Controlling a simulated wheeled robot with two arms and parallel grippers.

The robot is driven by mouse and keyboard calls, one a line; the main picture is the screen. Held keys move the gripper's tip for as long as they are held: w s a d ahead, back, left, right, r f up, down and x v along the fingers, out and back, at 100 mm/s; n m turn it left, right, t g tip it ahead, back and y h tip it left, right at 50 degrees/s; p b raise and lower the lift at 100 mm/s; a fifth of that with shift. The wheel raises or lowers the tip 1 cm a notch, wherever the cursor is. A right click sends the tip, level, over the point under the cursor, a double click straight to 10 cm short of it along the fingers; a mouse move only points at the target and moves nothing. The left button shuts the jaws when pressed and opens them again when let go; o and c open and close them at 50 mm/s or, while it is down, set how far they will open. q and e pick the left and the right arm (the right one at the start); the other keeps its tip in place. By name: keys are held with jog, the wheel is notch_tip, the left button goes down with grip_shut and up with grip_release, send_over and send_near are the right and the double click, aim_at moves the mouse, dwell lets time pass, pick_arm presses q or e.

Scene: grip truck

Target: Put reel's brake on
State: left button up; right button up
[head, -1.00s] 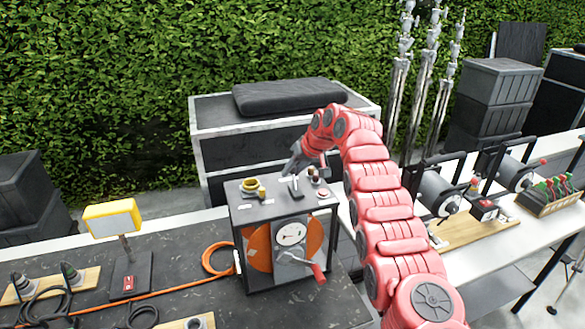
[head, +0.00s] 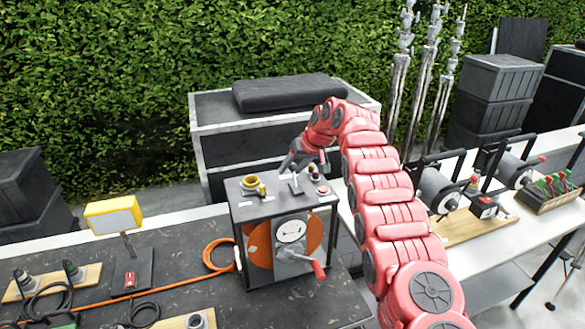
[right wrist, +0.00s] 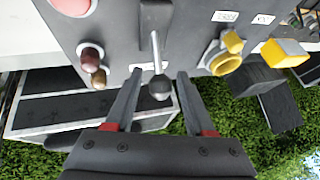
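The reel (head: 262,245) is a dark box on the table, with an orange drum, a white round gauge and a red-handled crank on its front. A small lever (head: 296,186) stands on its top panel. In the right wrist view, the lever (right wrist: 155,52) is a metal rod ending in a dark ball. My right gripper (head: 291,164) is over the back of the top panel; in the right wrist view (right wrist: 160,75) it is open. The lever's ball shows between its two fingers, with gaps on both sides; contact is not visible. My left gripper is not in view.
A yellow lamp (head: 113,216) and orange cable (head: 215,256) are to the left. Cases (head: 235,145) stand behind.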

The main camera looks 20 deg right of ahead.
aim_at(295, 164)
dwell(0.3)
jog(key=shift+s+d+b, duration=0.1)
jog(key=shift+b, duration=0.4)
jog(key=b+v, duration=0.1)
jog(key=b, duration=0.2)
jog(key=shift+s+d+r, duration=0.1)
jog(key=shift+d+r, duration=0.05)
jog(key=shift+r, duration=0.1)
jog(key=b+v, duration=0.1)
jog(key=v, duration=0.3)
jog(key=shift+r+b, duration=0.35)
jog(key=p+v, duration=0.2)
jog(key=v, duration=0.9)
jog(key=shift+s, duration=0.1)
jog(key=shift+f, duration=0.1)
